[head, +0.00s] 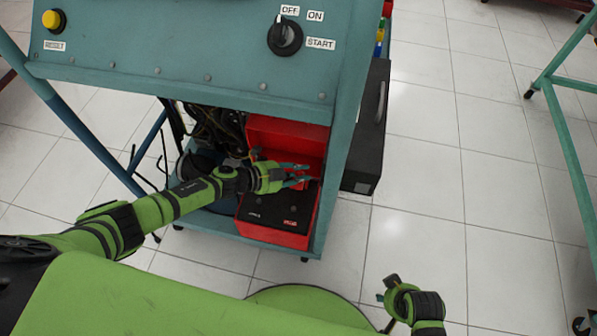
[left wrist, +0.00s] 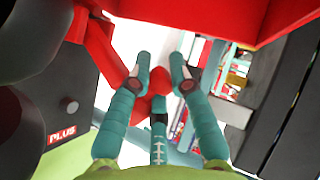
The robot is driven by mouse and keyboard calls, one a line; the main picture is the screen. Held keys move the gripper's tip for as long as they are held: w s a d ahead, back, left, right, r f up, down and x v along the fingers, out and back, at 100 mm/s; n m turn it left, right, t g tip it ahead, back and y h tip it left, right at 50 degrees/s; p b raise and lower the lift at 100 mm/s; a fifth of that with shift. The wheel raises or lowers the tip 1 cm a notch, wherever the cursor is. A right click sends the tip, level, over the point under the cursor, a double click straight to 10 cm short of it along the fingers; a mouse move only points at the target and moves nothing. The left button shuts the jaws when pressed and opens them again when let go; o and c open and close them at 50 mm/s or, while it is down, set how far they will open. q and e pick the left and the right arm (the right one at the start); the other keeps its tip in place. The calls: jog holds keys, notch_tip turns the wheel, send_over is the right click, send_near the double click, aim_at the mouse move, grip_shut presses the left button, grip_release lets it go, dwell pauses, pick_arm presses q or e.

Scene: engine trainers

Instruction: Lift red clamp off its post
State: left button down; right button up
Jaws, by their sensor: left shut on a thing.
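The red clamp (left wrist: 158,105) shows in the left wrist view between the teal fingers of my left gripper (left wrist: 160,82). The gripper is shut on it, and the fingers hide part of it. In the head view my left gripper (head: 297,177) is over the red battery box with a black top (head: 278,212), on the trainer's lower shelf. A short round grey post (left wrist: 68,105) stands bare on the dark top near the PLUS label (left wrist: 62,137), apart from the clamp. My right gripper (head: 388,288) is at the lower right, away from the trainer; its fingers are unclear.
An upright red panel (head: 288,137) stands close behind my left gripper. The teal console (head: 190,70) overhangs the shelf. A black case (head: 368,130) is on its right side. Dark cables (head: 215,125) hang at the left.

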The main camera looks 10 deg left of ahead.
pick_arm(q)
jog(key=shift+w+d+r, duration=0.1)
jog(key=shift+w+r, duration=0.45)
jog(key=shift+w, duration=0.3)
jog(key=c, duration=1.5)
grip_release()
jog(key=shift+w+f, duration=0.1)
jog(key=shift+f, duration=0.05)
jog(key=shift+o, duration=0.2)
jog(key=shift+f, duration=0.1)
jog(key=shift+s, duration=0.25)
jog(key=v, duration=1.2)
jog(key=shift+w, duration=0.1)
